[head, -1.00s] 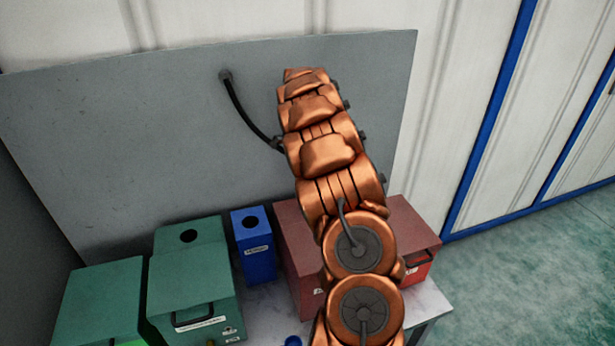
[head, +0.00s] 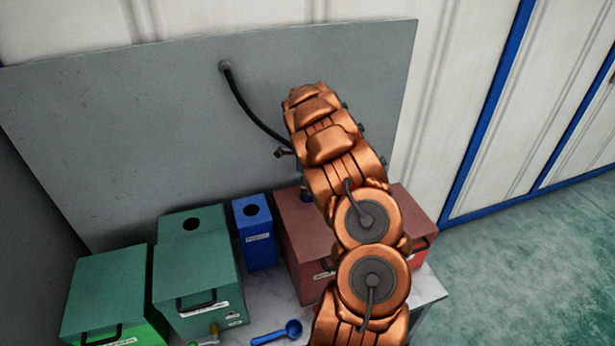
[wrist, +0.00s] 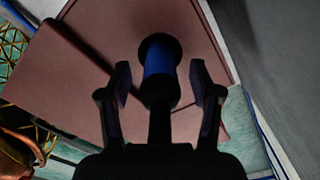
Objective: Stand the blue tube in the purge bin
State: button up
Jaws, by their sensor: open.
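The blue tube (wrist: 160,62) shows in the wrist view at a dark round opening in the red-brown box (wrist: 80,75). A little blue also shows on that box's top in the head view (head: 306,195), beside my arm. My gripper (wrist: 160,70) is open, with one finger on each side of the tube in the picture; I cannot tell whether either touches it. In the head view my arm hides the gripper and much of the red-brown box (head: 303,235). A narrow blue bin (head: 262,250) with a round top hole stands left of it; its label is too small to read.
Green boxes (head: 195,265) (head: 105,285) stand at the left, one with a round top hole. A blue scoop (head: 278,333) lies on the pale table (head: 262,295) in front. A grey panel (head: 140,130) with a black hose (head: 250,115) rises behind.

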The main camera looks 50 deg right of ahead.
jog(key=shift+f, duration=0.1)
grip_shut()
jog(key=shift+r, duration=2.9)
notch_tip(320, 180, up, 8)
jog(key=p, duration=0.1)
jog(key=shift+r+p, duration=0.15)
jog(key=shift+p, duration=0.15)
